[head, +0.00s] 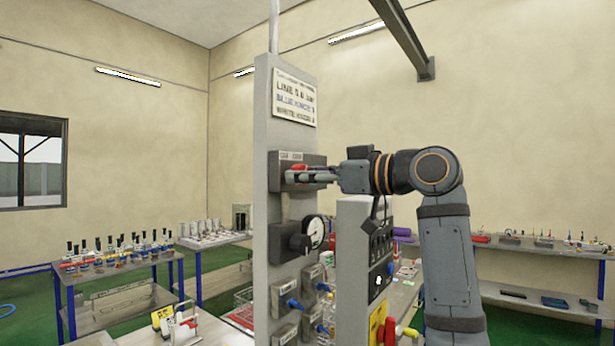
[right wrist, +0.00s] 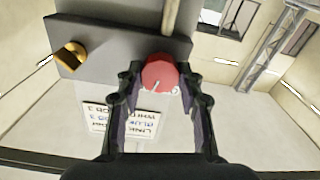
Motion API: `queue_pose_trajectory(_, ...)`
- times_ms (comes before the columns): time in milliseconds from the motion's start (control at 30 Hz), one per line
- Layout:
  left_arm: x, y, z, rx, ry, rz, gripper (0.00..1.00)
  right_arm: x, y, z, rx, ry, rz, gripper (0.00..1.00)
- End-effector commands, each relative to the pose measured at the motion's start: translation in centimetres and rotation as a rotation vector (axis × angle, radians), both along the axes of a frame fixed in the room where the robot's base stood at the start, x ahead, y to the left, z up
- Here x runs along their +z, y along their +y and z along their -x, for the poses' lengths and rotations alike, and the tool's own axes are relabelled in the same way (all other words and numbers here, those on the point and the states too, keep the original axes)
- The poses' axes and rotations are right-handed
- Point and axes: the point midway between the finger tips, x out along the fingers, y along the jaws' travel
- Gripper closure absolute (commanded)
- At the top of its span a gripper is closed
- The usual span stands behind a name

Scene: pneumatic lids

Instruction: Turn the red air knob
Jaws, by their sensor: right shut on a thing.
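The red air knob (right wrist: 160,72) sits on a grey block of the upright panel. In the right wrist view it lies between the two fingers of my right gripper (right wrist: 158,92), with a small white mark on its face. In the head view the right gripper (head: 292,176) reaches in from the right to the block (head: 312,159) near the panel's top. It is shut on the red knob (head: 298,168), which is mostly hidden there by the fingers. My left gripper is not in view.
The grey panel (head: 262,220) carries a sign (head: 294,97), a round gauge (head: 314,232) and several blue knobs below. A grey control box (head: 352,235) stands right of it, under my right arm. Benches with bottles (head: 120,262) stand at left.

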Motion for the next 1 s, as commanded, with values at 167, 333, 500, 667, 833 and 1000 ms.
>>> queue_pose_trajectory(167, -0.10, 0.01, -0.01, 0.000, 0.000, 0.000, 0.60, -0.22, 0.01, -0.07, 0.001, 0.130, -0.089, 0.94)
queue_pose_trajectory(333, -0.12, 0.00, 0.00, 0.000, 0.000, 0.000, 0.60, -0.23, 0.01, -0.07, 0.001, 0.237, -0.166, 0.94)
queue_pose_trajectory(500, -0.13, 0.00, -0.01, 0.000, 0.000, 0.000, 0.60, -0.24, 0.00, -0.08, 0.001, 0.319, -0.226, 0.94)
queue_pose_trajectory(667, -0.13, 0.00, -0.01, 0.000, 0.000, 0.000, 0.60, -0.25, 0.01, -0.09, 0.001, 0.373, -0.263, 0.94)
queue_pose_trajectory(833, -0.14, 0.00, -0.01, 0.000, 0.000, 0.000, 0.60, -0.27, 0.01, -0.09, 0.000, 0.402, -0.285, 0.94)
queue_pose_trajectory(1000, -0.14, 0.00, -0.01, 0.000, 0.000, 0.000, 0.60, -0.28, 0.01, -0.09, 0.000, 0.413, -0.293, 0.94)
